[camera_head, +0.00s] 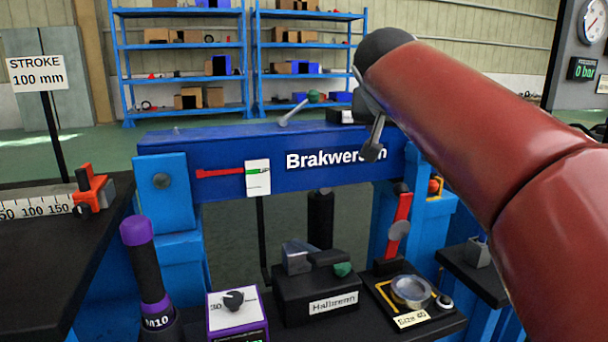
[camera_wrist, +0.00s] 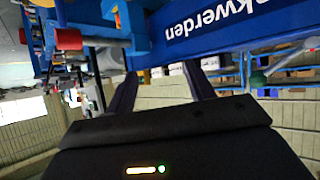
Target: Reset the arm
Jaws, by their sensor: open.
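My arm's red links (camera_head: 480,120) reach in from the right of the head view, raised over the blue press frame. Their dark rounded joint (camera_head: 385,45) is in front of the frame's top right part and the shelves. My gripper (camera_wrist: 162,85) shows in the wrist view with two dark fingers apart and nothing between them. The wrist view shows the blue beam (camera_wrist: 240,18) with its lettering upside down, beyond the fingers. In the head view I cannot make out the fingers clearly.
The blue beam (camera_head: 225,150) spans the workplace. Below it are a black block labelled Hallmrenn (camera_head: 315,290), a purple-topped cylinder (camera_head: 145,260), a white box with a knob (camera_head: 235,312) and a black tray (camera_head: 440,323). A ruler (camera_head: 38,208) lies left. Blue shelves (camera_head: 182,108) stand behind.

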